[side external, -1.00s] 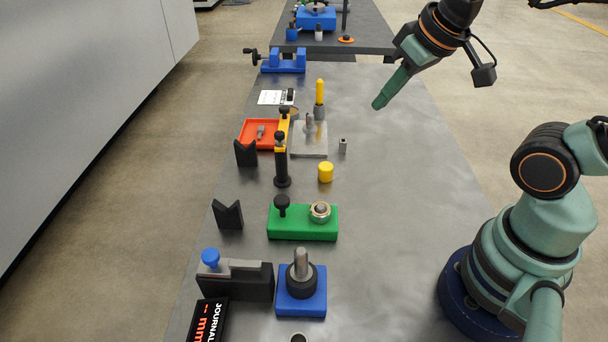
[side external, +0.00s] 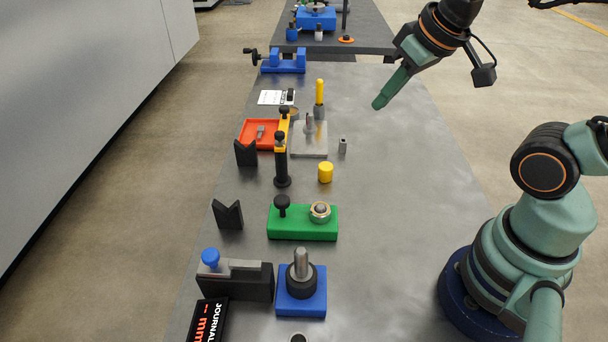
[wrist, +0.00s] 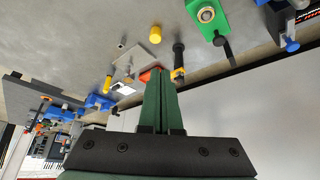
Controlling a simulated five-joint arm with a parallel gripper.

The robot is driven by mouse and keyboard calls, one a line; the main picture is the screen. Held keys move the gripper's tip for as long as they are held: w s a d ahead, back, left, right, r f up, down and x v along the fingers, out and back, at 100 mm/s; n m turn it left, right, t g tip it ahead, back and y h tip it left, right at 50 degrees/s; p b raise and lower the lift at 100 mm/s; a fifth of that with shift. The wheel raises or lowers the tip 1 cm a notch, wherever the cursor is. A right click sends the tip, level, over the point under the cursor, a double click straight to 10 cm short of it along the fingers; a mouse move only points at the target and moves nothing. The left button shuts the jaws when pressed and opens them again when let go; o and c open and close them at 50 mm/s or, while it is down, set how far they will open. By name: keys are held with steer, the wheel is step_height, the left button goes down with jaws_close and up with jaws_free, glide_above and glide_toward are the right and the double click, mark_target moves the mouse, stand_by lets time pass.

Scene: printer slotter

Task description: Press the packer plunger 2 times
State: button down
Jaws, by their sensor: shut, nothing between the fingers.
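My gripper (side external: 380,103) is shut and empty, in the air right of the row of fixtures, pointing down and left. Its closed green fingers also show in the wrist view (wrist: 160,100). No part is labelled as the packer plunger, so I cannot tell which it is. Upright candidates are a black post (side external: 282,168) with a yellow arm at its top, a yellow-topped rod on a grey collar (side external: 320,94), and a metal rod (side external: 301,262) in a black collar on a blue base (side external: 312,307). My gripper is apart from all of them.
A red tray (side external: 247,139), a metal plate (side external: 315,148), a yellow cylinder (side external: 325,173), black V-blocks (side external: 228,216) and a green fixture (side external: 300,228) stand along the table's left. A blue vise (side external: 284,62) is at the far end.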

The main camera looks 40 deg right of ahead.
stand_by(0.7)
steer(key=m+t+y, duration=0.1)
steer(key=m+y, duration=0.2)
steer(key=m, duration=0.2)
glide_above(284, 201)
step_height(284, 201, down, 7)
steer(key=shift+r, duration=0.15)
steer(key=shift+f, duration=4.4)
steer(key=shift+f, duration=0.15)
steer(key=shift+f, duration=0.3)
